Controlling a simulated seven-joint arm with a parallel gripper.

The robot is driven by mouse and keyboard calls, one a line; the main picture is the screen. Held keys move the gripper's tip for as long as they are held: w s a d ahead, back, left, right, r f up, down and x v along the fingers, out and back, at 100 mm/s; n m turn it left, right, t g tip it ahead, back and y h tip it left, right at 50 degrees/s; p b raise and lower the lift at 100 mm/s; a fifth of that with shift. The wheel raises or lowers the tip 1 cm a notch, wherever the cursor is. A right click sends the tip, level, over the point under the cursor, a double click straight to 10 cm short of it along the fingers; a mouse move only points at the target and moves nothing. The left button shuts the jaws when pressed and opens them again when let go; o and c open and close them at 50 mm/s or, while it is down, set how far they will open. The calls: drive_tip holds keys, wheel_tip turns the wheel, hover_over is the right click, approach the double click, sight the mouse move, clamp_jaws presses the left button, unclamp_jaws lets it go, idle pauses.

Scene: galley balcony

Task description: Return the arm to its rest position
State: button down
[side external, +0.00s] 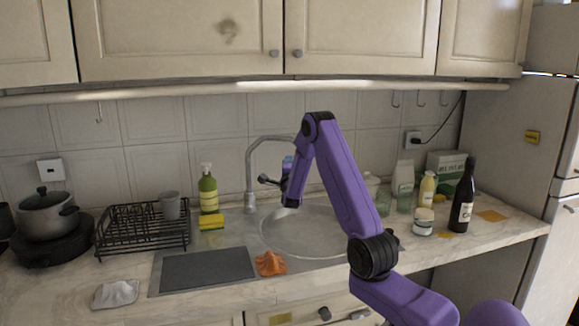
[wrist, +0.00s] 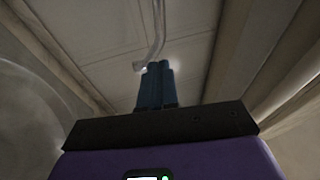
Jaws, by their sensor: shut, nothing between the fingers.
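My gripper (wrist: 157,64) shows in the wrist view with its two dark blue fingers together and nothing between them. Beyond the fingertips is a grey metal pipe, which looks like the tap (wrist: 158,32). In the side external view my purple arm rises from the lower right to a high elbow, then bends down over the sink (side external: 330,254). Its end hangs above the basin, just right of the tap (side external: 249,175). The fingers are hard to make out in that view.
A dish rack (side external: 143,232) with a grey cup, a green bottle (side external: 208,190) and a yellow sponge (side external: 211,223) stand left of the tap. An orange cloth (side external: 270,264) lies at the sink's front. A dark bottle (side external: 462,200) and several jars stand right. Cabinets (side external: 360,35) hang above.

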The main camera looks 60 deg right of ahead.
drive_tip(key=shift+s+a+f, duration=0.15)
drive_tip(key=shift+s+a, duration=0.25)
drive_tip(key=shift+a, duration=0.05)
drive_tip(key=w+a+f+n+t+y, duration=0.1)
drive_tip(key=w+a+n+t+y, duration=0.2)
drive_tip(key=w+a+n+y, duration=0.6)
drive_tip(key=a+f+n+y, duration=0.2)
drive_tip(key=a+n+y, duration=0.4)
drive_tip(key=a, duration=1.4)
drive_tip(key=s+a+f+n+g+y, duration=0.1)
drive_tip(key=s+a+n+g+y, duration=0.15)
drive_tip(key=a, duration=0.35)
drive_tip(key=s+a+f+n+g+y, duration=0.1)
drive_tip(key=s+a+n+y, duration=0.1)
drive_tip(key=s+a+n, duration=0.3)
drive_tip(key=s+a+f+n+g+y, duration=0.1)
drive_tip(key=s+a+n+g, duration=0.2)
drive_tip(key=s+a+n, duration=0.4)
drive_tip(key=s+a+f+n+g+y, duration=0.1)
drive_tip(key=s+a+n+g, duration=0.25)
drive_tip(key=s, duration=0.65)
drive_tip(key=s+d+n+g+h, duration=0.3)
drive_tip(key=s+n, duration=0.6)
drive_tip(key=s, duration=0.8)
drive_tip(key=shift+s+d+r+g, duration=0.15)
drive_tip(key=shift+d+r+g, duration=0.15)
drive_tip(key=shift+d, duration=0.7)
